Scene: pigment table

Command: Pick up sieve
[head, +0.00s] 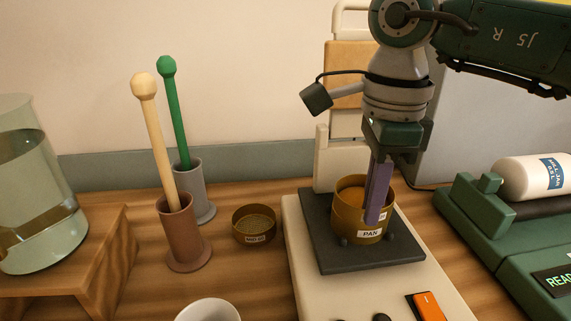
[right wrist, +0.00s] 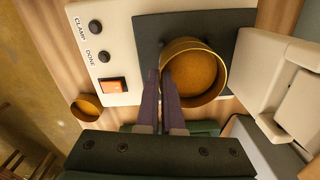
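A brass sieve (head: 350,197) with orange powder inside sits on top of a brass pan (head: 354,236) labelled PAN, on the dark plate of the white machine. A second label on its upper part is mostly covered by my finger. The sieve also shows from above in the right wrist view (right wrist: 195,76). My right gripper (head: 376,220) points down at its near wall, its purple fingers close together on either side of the rim, with the wall between them. In the right wrist view the fingertips (right wrist: 161,74) meet the sieve's left edge. My left gripper is not in view.
A smaller brass sieve (head: 254,224) stands on the wooden table, left of the machine (head: 300,243). A green device (head: 482,215) stands at right.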

